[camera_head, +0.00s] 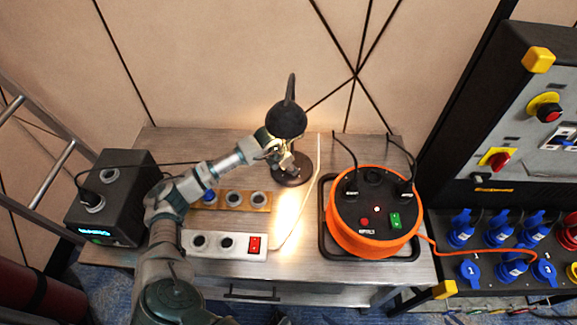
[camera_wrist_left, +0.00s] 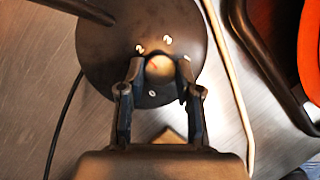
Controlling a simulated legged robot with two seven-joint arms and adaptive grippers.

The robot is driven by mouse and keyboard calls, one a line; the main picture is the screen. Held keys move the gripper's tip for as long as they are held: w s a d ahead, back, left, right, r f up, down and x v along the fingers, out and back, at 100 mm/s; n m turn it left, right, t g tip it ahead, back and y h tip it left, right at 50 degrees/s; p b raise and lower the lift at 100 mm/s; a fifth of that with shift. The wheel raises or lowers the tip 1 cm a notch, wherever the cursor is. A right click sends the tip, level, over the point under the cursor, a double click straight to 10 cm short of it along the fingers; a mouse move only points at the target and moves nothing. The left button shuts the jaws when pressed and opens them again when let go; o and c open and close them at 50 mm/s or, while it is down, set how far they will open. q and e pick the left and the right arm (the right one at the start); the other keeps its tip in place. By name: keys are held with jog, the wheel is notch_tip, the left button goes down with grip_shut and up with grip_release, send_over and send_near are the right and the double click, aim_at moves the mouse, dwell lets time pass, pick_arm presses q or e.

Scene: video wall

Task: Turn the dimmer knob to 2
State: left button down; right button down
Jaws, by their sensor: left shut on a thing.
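A desk lamp with a black shade (camera_head: 286,122) stands at the back of the metal table, lit, its round dark base (camera_head: 297,178) below the shade. The base also shows in the wrist view (camera_wrist_left: 105,55), with pale marks on it. The dimmer knob (camera_wrist_left: 160,67) is a pale round piece on the base. My left gripper (camera_wrist_left: 159,78) has a finger on either side of the knob and is shut on it. In the head view the left gripper (camera_head: 285,160) is partly covered by the lamp shade. The knob's setting is not readable. My right gripper is not in view.
An orange cable reel (camera_head: 343,237) stands right of the lamp. A white power strip (camera_head: 215,243) with a red switch and a wooden socket board (camera_head: 262,201) lie in front. A black box (camera_head: 125,215) stands left.

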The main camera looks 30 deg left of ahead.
pick_arm(q)
jog(key=shift+f+n, duration=0.15)
jog(key=shift+n, duration=0.25)
jog(key=c, duration=0.8)
grip_release()
jog(key=shift+a, duration=0.1)
jog(key=shift+s+r, duration=0.15)
jog(key=shift+r, duration=0.25)
jog(key=v, duration=0.2)
jog(key=s+v, duration=0.1)
jog(key=v, duration=0.1)
jog(key=shift+a, duration=0.25)
jog(key=s, duration=0.3)
jog(key=s+a, duration=0.1)
jog(key=s, duration=0.2)
jog(key=s+a, duration=0.1)
jog(key=s, duration=0.2)
jog(key=shift+s+a, duration=0.15)
jog(key=shift+s, duration=0.75)
jog(key=shift+f, duration=0.1)
